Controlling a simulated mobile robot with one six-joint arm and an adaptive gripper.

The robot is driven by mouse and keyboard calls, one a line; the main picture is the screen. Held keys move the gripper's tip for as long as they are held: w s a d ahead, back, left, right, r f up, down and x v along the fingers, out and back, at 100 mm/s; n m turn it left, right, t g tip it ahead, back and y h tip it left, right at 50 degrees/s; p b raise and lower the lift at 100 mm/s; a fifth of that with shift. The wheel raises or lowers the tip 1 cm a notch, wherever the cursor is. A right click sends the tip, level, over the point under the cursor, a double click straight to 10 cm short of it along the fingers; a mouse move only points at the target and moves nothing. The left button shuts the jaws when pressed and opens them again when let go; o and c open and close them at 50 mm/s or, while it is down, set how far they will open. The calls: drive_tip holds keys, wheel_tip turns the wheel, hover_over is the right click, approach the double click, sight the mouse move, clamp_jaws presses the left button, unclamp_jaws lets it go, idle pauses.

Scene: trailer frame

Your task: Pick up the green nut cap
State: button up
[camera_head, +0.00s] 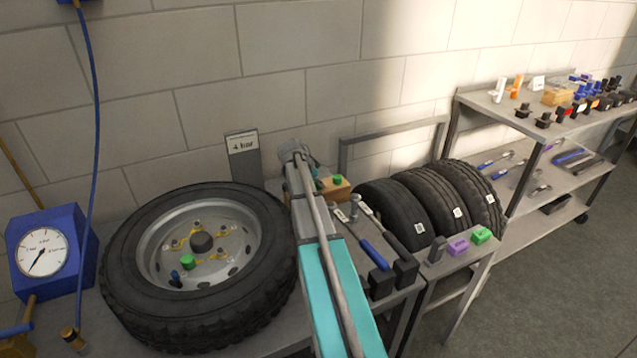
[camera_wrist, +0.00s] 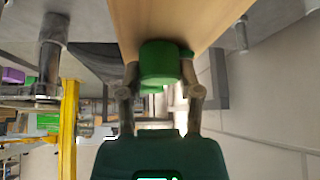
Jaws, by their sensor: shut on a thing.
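In the wrist view a green nut cap (camera_wrist: 160,60) sits between the two fingers of my gripper (camera_wrist: 160,75), which is shut on it. The cap is right at a wooden block (camera_wrist: 205,18); I cannot tell whether it still touches the block. In the head view the wooden block (camera_head: 338,194) shows behind my arm, with a green cap (camera_head: 337,180) at its top. Another green cap (camera_head: 188,261) is on the wheel (camera_head: 125,245), beside a small blue piece (camera_head: 175,277).
A blue pressure gauge (camera_head: 72,238) stands left of the wheel. Wrenches with blue (camera_head: 375,255) and black handles lie right of my arm. Several tires (camera_head: 395,217) stand behind them. A loaded shelf (camera_head: 490,103) stands at right.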

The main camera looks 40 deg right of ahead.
drive_tip(key=shift+r+p, duration=1.15)
drive_tip(key=shift+r, duration=0.15)
drive_tip(key=s+a+r+p, duration=0.9)
drive_tip(key=s+r+p, duration=0.1)
drive_tip(key=shift+s, duration=0.35)
